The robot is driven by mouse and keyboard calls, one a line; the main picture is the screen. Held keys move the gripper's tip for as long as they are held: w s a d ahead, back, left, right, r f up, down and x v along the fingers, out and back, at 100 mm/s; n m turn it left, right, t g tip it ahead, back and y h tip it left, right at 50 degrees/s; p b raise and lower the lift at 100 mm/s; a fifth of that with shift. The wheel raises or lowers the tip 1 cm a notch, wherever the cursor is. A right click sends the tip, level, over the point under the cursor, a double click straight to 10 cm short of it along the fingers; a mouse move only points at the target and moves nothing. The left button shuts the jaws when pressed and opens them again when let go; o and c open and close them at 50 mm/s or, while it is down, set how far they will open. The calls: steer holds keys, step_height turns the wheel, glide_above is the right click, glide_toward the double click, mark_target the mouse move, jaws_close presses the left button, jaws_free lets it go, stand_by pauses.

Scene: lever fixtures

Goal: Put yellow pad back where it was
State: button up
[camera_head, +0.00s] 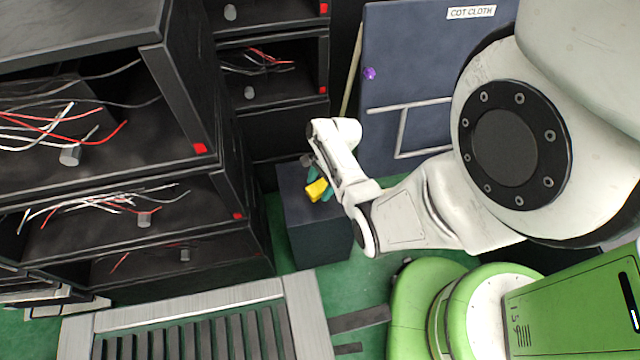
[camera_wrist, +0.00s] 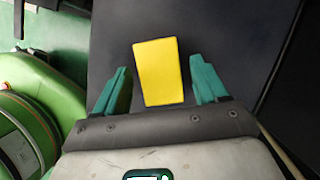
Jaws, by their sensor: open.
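The yellow pad (camera_head: 317,190) is at the top of a dark box (camera_head: 318,240) in the head view. In the wrist view the yellow pad (camera_wrist: 158,72) shows as a plain block between the two teal fingers of my gripper (camera_wrist: 160,84). A gap shows on each side of it, so the fingers do not touch it there. My gripper (camera_head: 322,187) is open and over the dark box. Whether the pad rests on the box top is hard to tell.
Black shelves (camera_head: 190,190) with loose wires and grey knobs stand to the left. A dark blue panel (camera_head: 400,100) labelled "COT CLOTH" stands behind my arm. A grey slatted frame (camera_head: 190,320) lies on the green floor in front.

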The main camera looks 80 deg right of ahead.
steer(key=p+v, duration=0.2)
steer(key=v, duration=1)
steer(key=shift+r+p, duration=0.15)
steer(key=shift+p, duration=0.15)
